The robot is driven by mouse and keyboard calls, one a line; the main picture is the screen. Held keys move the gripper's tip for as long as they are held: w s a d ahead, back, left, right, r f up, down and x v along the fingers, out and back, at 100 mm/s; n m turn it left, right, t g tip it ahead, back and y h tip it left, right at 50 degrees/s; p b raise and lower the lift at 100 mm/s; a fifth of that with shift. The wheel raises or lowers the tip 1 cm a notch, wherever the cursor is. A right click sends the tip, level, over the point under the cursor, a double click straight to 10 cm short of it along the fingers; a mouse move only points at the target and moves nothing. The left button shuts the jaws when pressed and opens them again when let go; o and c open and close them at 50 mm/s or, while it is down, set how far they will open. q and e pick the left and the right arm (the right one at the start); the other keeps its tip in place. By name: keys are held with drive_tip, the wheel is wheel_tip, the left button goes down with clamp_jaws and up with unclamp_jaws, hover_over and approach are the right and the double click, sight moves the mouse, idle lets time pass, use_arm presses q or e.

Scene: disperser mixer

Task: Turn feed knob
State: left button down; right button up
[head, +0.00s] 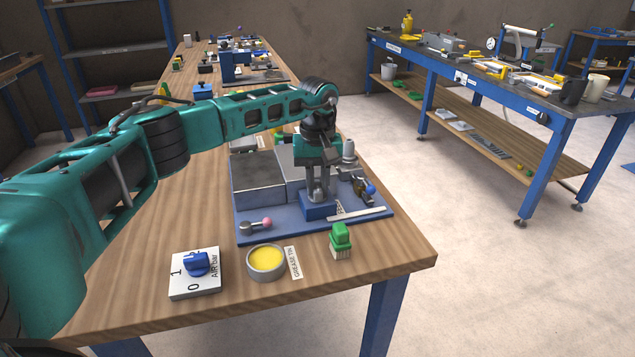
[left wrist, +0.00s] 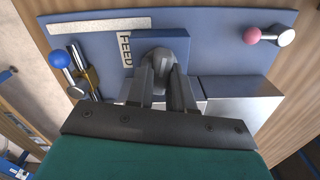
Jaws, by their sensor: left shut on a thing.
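The feed knob (left wrist: 158,56) is a grey rounded part on a blue block (head: 318,210) at the front of the disperser mixer's blue base plate (head: 246,232). A FEED label (left wrist: 126,50) lies beside the block in the left wrist view. My left gripper (head: 317,188) points down over the block, and its fingers (left wrist: 167,78) are shut on the knob, one on each side. The fingers and palm hide part of the knob, so its angle is hard to read. My right gripper is in neither view.
A pink-tipped lever (head: 266,222) and a blue-ball lever (head: 370,189) stand on the plate either side. An air switch (head: 196,264), a grease tin (head: 266,260) and a green-handled brush (head: 340,240) sit in front. Metal blocks (head: 257,178) stand behind left.

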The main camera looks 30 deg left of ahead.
sight(319, 185)
use_arm(q)
drive_tip(key=c, duration=1)
unclamp_jaws()
wheel_tip(319, 185, up, 13)
drive_tip(key=shift+d+f, duration=0.1)
